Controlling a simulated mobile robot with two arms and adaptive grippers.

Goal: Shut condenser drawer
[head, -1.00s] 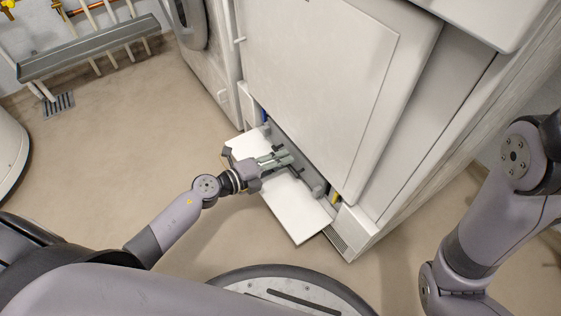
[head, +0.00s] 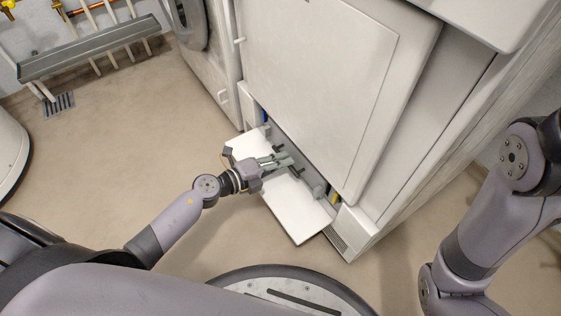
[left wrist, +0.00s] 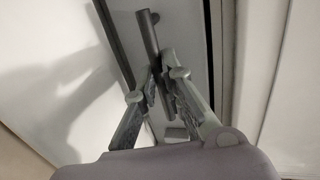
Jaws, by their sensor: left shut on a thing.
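The condenser drawer (head: 304,175) has a grey front set in the low opening of the white machine, above a white flap (head: 298,212) that is folded down. In the left wrist view the drawer's grey front (left wrist: 186,38) carries a dark grey bar handle (left wrist: 147,30). My left gripper (head: 288,160) reaches over the flap to the drawer's front. In the left wrist view its fingers (left wrist: 160,64) are shut on the bar handle, one on each side. How far the drawer stands out is hard to tell. My right gripper is out of view; only my right arm shows.
The white machine (head: 320,75) rises above the opening, with another appliance (head: 205,60) at its left. A vent grille (head: 338,240) lies right of the flap. A grey trough (head: 90,50) and floor drain (head: 58,105) are far left. The floor (head: 130,140) left of the machine is clear.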

